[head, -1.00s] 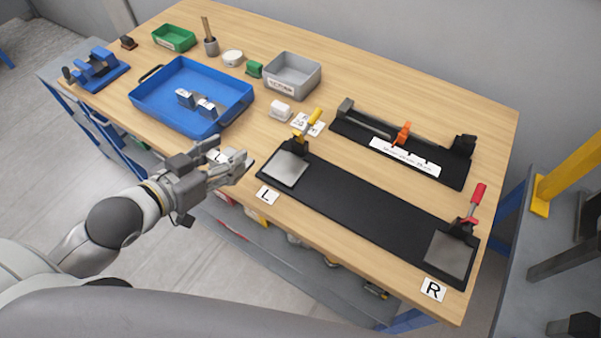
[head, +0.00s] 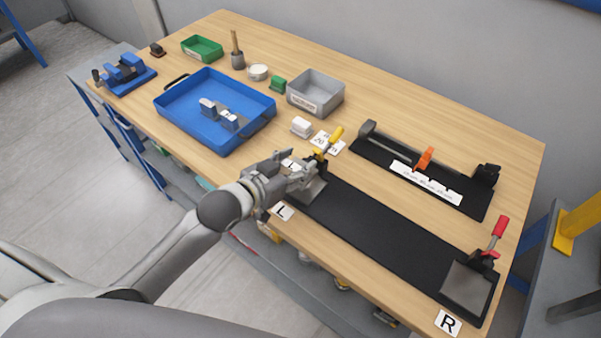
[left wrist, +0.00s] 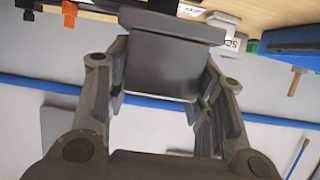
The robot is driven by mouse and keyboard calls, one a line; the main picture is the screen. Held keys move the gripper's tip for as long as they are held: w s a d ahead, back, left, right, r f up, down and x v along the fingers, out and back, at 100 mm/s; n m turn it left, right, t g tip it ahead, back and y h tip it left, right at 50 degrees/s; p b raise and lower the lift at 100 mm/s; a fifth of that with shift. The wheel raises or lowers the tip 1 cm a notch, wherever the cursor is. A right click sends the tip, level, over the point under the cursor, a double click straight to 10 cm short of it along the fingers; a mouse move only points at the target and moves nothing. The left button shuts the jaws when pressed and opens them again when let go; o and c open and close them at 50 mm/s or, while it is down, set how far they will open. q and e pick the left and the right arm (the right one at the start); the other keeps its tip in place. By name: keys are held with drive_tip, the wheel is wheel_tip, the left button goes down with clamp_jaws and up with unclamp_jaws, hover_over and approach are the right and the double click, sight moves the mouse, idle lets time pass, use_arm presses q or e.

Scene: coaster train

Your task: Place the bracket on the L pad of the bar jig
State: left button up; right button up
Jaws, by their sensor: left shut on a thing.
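The black bar jig (head: 385,235) lies along the front of the table, with a grey pad at each end. The L pad (head: 315,190) is partly hidden behind my left gripper (head: 305,175), which is over it. A yellow-handled clamp (head: 333,138) stands just behind that pad. In the left wrist view, my left gripper is shut on a grey metal bracket (left wrist: 162,68), with one finger on each side. In the head view the bracket is mostly hidden by the fingers, and I cannot tell whether it touches the pad. My right gripper is not in view.
A blue tray (head: 252,131) with metal pieces stands to the left. Behind it are a grey bin (head: 318,92) and a green bin (head: 202,48). Another black fixture with an orange clamp (head: 425,158) lies behind the jig. A red-handled clamp (head: 498,232) stands at the R pad (head: 468,286).

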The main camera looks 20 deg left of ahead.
use_arm(q)
drive_tip(key=shift+w+d+f, duration=0.45)
drive_tip(key=shift+w+f, duration=0.05)
drive_tip(key=shift+f, duration=0.2)
wheel_tip(320, 180, down, 3)
drive_tip(key=shift+w+d+r+p, duration=0.1)
drive_tip(key=shift+w+r+p, duration=0.05)
drive_tip(key=shift+p, duration=0.4)
drive_tip(key=shift+f, duration=0.4)
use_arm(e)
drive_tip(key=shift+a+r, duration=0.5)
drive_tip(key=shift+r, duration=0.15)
use_arm(q)
drive_tip(key=shift+f, duration=0.2)
drive_tip(key=o, duration=1.3)
drive_tip(key=shift+o, duration=0.2)
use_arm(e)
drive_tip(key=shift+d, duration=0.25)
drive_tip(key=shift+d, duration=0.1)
